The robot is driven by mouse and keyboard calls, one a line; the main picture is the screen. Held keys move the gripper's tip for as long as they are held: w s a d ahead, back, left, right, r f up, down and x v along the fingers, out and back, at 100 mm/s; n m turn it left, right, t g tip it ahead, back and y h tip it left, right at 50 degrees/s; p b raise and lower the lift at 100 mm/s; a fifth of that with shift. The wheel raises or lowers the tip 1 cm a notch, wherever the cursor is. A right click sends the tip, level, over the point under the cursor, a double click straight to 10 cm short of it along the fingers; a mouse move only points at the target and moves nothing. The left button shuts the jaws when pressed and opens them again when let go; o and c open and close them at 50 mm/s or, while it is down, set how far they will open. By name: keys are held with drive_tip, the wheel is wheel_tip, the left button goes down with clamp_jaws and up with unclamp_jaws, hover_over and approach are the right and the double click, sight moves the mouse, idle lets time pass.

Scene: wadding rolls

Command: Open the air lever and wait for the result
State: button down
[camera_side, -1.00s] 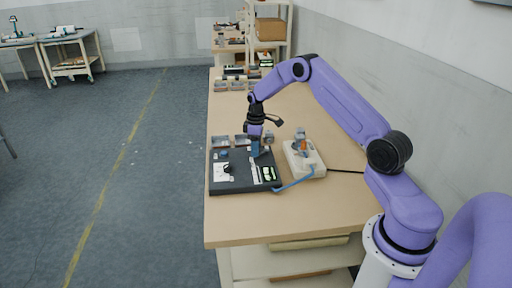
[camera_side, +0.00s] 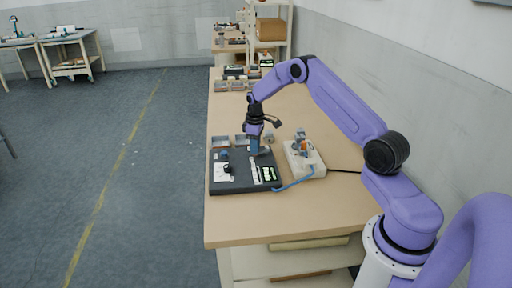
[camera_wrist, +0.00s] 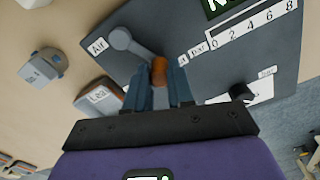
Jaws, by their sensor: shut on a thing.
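The air lever is a grey arm with a round hub (camera_wrist: 120,38) beside an "Air" label, and an orange-brown knob (camera_wrist: 159,70) at its end. It is on a dark panel box (camera_side: 240,185), which also fills the right of the wrist view. My gripper (camera_wrist: 159,84) is shut on the knob, one blue-grey finger on each side. In the side view my gripper (camera_side: 255,150) reaches down to the far right part of the box; the lever there is too small to make out. A scale marked 0 to 8 (camera_wrist: 250,25) shows beside a partly cut-off green display (camera_wrist: 222,5).
A black knob (camera_wrist: 241,92) sits on the panel. A box labelled "Lea…" (camera_wrist: 100,98) and a grey labelled part (camera_wrist: 43,66) lie beside it. A pale fixture (camera_side: 304,160) stands right of the box, joined by a blue tube (camera_side: 293,184). The table's front (camera_side: 300,220) is clear.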

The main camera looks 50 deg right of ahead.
drive_tip(key=w+m, duration=0.1)
drive_tip(key=m, duration=0.1)
drive_tip(key=w+d+m, duration=0.1)
drive_tip(key=m, duration=0.2)
drive_tip(key=shift+w+d, duration=0.1)
drive_tip(key=shift+d, duration=0.05)
drive_tip(key=m, duration=0.1)
drive_tip(key=d+m, duration=0.1)
drive_tip(key=shift+w+m, duration=0.3)
drive_tip(key=shift+w, duration=0.05)
drive_tip(key=shift+w+d+m, duration=0.15)
drive_tip(key=shift+d+m, duration=0.15)
drive_tip(key=shift+m, duration=0.4)
drive_tip(key=shift+w+d+m, duration=0.1)
drive_tip(key=shift+d+m, duration=0.2)
drive_tip(key=shift+m, duration=0.4)
drive_tip(key=shift+d+r, duration=0.1)
drive_tip(key=c, duration=1)
unclamp_jaws()
wheel_tip(320, 180, up, 17)
drive_tip(key=shift+r, duration=0.2)
